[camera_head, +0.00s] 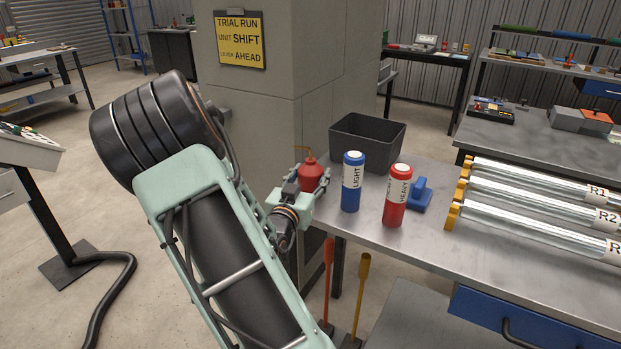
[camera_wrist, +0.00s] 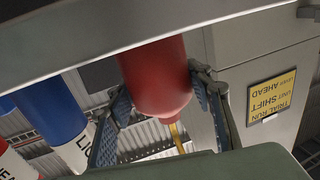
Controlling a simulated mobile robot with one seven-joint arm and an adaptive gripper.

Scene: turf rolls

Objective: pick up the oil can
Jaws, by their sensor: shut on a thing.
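The oil can (camera_head: 312,177) is red with a rounded body and a thin spout pointing up. It is at the left end of the workbench in the head view. My gripper (camera_head: 311,170) is shut on it, with a finger on either side of its body. In the wrist view the red body of the oil can (camera_wrist: 158,82) fills the space between the blue-grey finger pads. I cannot tell whether its base touches the bench; my gripper hides part of it.
A blue LIGHT bottle (camera_head: 352,184) and a red HEAVY bottle (camera_head: 396,197) stand right of the can. A dark bin (camera_head: 367,143) is behind them. A blue block (camera_head: 419,196) and labelled clear tubes (camera_head: 530,215) lie further right. A grey pillar (camera_head: 262,125) stands behind my gripper.

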